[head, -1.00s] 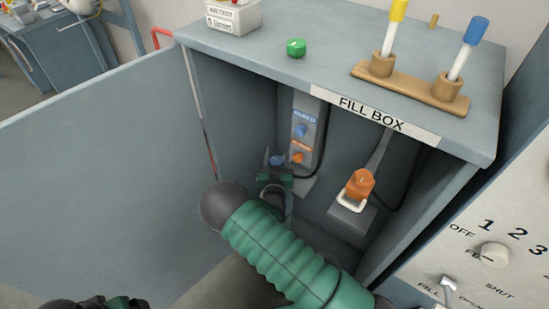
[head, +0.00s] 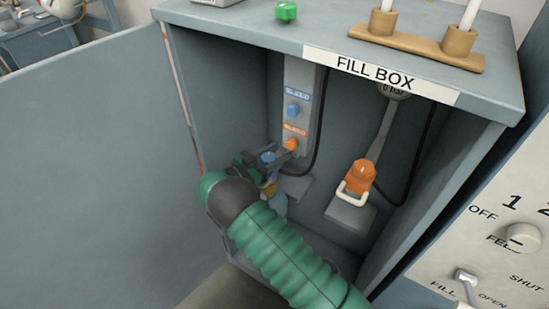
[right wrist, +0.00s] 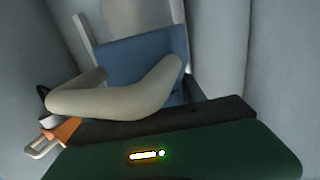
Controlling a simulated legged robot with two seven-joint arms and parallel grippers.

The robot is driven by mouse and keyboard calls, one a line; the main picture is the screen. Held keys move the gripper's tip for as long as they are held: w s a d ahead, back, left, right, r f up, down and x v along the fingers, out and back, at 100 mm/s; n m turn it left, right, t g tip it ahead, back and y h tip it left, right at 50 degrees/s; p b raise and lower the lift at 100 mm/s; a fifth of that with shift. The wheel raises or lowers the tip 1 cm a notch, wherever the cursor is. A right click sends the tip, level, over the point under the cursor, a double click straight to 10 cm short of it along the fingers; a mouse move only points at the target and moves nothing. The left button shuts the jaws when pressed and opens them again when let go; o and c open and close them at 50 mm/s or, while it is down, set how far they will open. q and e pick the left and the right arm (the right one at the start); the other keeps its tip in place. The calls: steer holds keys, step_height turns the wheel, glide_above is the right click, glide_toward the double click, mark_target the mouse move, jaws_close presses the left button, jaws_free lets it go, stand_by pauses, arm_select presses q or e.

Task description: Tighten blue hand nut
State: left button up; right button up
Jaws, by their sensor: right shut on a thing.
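The blue hand nut (head: 267,157) is in the open fill box, low on the left side. My right gripper (head: 277,158) reaches in from below and is shut on it. My left gripper is not in view.
A grey panel with a blue knob (head: 293,109) and an orange knob (head: 291,144) stands behind. An orange fitting with a white loop (head: 359,180) is to the right. The box's open door (head: 90,160) is at left, its side wall (head: 430,200) at right.

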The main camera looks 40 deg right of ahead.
steer(key=shift+s+m+g+b, duration=0.1)
steer(key=shift+m+g+b, duration=0.45)
steer(key=shift+g, duration=0.35)
steer(key=shift+r, duration=0.15)
steer(key=o, duration=1.4)
steer(key=shift+c, duration=0.2)
steer(key=shift+a, duration=0.1)
steer(key=a, duration=0.7)
steer(key=shift+w+a+p, duration=0.25)
steer(key=shift+a+p, duration=0.05)
steer(key=shift+p, duration=0.1)
